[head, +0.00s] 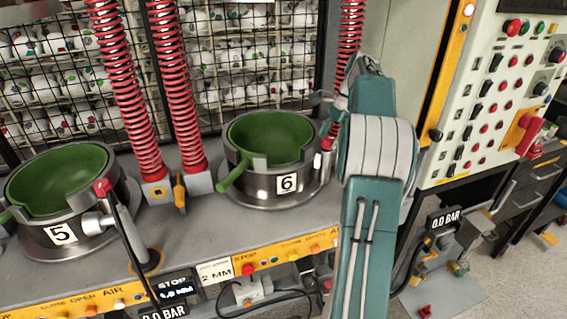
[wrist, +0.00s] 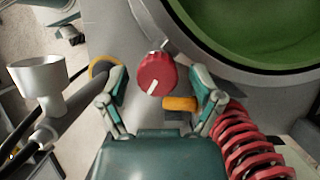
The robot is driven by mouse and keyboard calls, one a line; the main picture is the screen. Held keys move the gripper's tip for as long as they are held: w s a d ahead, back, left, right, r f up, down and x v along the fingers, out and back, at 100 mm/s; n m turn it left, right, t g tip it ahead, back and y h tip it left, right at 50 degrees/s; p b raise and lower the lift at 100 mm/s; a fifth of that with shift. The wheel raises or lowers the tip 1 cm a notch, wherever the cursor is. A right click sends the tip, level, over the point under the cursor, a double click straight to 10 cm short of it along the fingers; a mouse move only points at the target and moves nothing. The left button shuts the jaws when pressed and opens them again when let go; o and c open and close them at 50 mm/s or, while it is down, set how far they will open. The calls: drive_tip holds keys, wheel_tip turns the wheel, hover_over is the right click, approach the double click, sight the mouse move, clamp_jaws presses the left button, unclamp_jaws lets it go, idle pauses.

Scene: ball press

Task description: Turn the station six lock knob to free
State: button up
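The red lock knob (wrist: 156,72) shows in the wrist view, beside the metal ring of the green bowl. A white mark on its face points toward the bottom of the picture, slightly left. My gripper (wrist: 157,82) is open, with one finger on each side of the knob and visible gaps between. I cannot tell how deep the fingers reach. In the head view, station six (head: 287,184) is a steel ring with a green bowl (head: 272,138). My gripper (head: 330,103) is at its right, partly hidden by my arm. I cannot make out the knob there.
An orange handle (wrist: 180,103) lies close to the right finger. A red coiled hose (wrist: 255,145) is at the lower right, and a grey cup on a bar (wrist: 40,80) at the left. Station five (head: 60,234) and a control panel (head: 505,95) flank station six.

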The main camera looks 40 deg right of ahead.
drive_tip(key=m+t, duration=0.1)
drive_tip(key=m, duration=0.2)
drive_tip(key=m+t+h, duration=0.1)
drive_tip(key=m, duration=0.1)
drive_tip(key=shift+s+m, duration=0.1)
drive_tip(key=shift+m, duration=0.3)
drive_tip(key=m+h, duration=0.1)
drive_tip(key=m, duration=0.1)
drive_tip(key=m+t, duration=0.1)
drive_tip(key=m, duration=0.2)
drive_tip(key=shift+a+h, duration=0.15)
drive_tip(key=shift+h, duration=0.25)
drive_tip(key=v, duration=1.1)
drive_tip(key=a+n, duration=1)
drive_tip(key=a, duration=0.7)
drive_tip(key=s+a+f+n, duration=0.1)
drive_tip(key=s+a+n, duration=0.2)
drive_tip(key=a+n, duration=0.2)
drive_tip(key=s+a+f+n+h, duration=0.1)
drive_tip(key=s+a+f+n, duration=0.1)
drive_tip(key=a+n, duration=0.4)
drive_tip(key=s+a, duration=0.1)
drive_tip(key=a, duration=0.2)
drive_tip(key=shift+s+a+f+n+h, duration=0.2)
drive_tip(key=shift+s+f+n+h, duration=0.1)
